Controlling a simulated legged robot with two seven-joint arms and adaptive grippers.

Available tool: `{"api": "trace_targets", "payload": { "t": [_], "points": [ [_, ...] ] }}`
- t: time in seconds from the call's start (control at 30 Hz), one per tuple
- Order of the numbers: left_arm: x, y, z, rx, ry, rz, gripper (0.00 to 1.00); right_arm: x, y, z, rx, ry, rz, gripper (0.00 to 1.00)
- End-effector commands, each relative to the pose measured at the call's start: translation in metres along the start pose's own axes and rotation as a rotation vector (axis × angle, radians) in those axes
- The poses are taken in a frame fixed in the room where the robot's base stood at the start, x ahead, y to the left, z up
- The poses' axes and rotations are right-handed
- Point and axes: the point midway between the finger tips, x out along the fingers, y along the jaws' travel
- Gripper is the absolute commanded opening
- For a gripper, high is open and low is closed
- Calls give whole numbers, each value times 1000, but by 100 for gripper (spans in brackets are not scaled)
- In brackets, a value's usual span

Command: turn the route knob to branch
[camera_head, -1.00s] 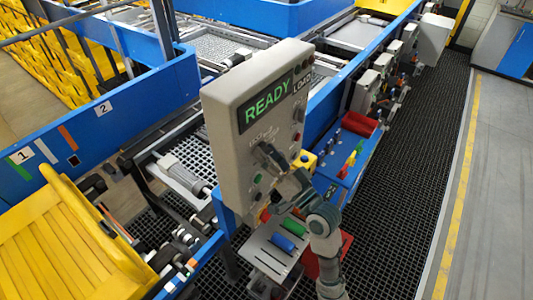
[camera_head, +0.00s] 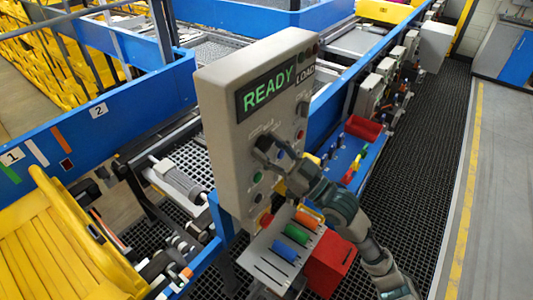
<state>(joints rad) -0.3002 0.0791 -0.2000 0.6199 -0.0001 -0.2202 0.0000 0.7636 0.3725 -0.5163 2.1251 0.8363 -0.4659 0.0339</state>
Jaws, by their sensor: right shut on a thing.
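A grey control box (camera_head: 227,140) stands in the middle of the head view. Its display (camera_head: 268,88) reads READY in green, with LOAD beside it. My right gripper (camera_head: 268,149) reaches in from the lower right and is shut on the route knob on the box's front face. The fingers cover most of the knob, so its pointer and position cannot be read. A green button (camera_head: 258,177) and a red button (camera_head: 266,219) sit lower on the face. My left gripper is out of view.
A rack with orange, green (camera_head: 297,233) and blue (camera_head: 284,250) cylinders is below the box, beside a red bin (camera_head: 331,264). A yellow slatted tray (camera_head: 62,245) is at the left. Blue conveyor rails run behind. Dark grating floor lies open at the right.

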Motion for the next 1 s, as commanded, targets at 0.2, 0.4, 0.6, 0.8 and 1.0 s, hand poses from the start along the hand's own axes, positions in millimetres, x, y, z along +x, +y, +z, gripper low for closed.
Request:
{"api": "trace_targets", "payload": {
  "t": [0.2, 0.4, 0.6, 0.8, 1.0],
  "points": [
    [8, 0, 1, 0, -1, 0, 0, 0, 1, -5, -61, 12, -20, 15],
    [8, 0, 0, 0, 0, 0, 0, 0, 1, -6, -74, 14, -26, 15],
    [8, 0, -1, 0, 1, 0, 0, 0, 1, -7, -74, 15, -26, 15],
    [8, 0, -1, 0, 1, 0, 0, 1, 0, -6, -72, 12, -26, 75],
    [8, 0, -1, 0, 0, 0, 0, 2, 0, -2, -70, 5, -27, 75]
  ]
}}
